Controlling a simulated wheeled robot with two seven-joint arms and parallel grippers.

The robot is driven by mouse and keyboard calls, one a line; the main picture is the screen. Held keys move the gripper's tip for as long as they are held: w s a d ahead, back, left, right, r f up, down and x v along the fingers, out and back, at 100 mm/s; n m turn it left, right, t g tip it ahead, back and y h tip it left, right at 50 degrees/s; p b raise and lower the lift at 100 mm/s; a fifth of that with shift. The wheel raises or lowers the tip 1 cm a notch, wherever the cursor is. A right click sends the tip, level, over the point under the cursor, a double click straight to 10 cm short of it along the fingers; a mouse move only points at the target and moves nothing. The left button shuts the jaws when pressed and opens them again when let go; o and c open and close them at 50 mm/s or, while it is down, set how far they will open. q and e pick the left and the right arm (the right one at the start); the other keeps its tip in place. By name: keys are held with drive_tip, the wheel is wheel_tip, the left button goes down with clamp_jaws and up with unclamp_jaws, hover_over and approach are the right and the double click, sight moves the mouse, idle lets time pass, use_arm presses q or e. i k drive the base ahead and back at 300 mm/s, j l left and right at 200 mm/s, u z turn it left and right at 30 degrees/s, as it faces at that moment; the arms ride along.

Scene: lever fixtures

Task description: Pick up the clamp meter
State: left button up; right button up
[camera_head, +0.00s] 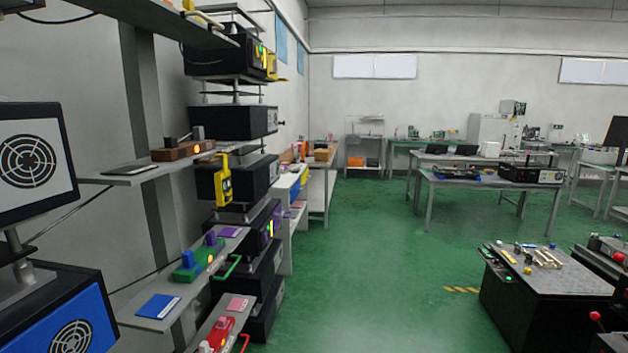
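A similar yellow item (271,66) shows higher on the same rack. Neither of my grippers is in view, and nothing is seen touching these items.
Shelves at the left hold a brown block fixture (172,154), a green fixture (190,273) and a blue pad (158,306). A dark bench (545,300) with small tools stands at the lower right. The green floor (400,260) between is clear.

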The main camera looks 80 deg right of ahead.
sight(222, 178)
drive_tip(key=z, duration=1.85)
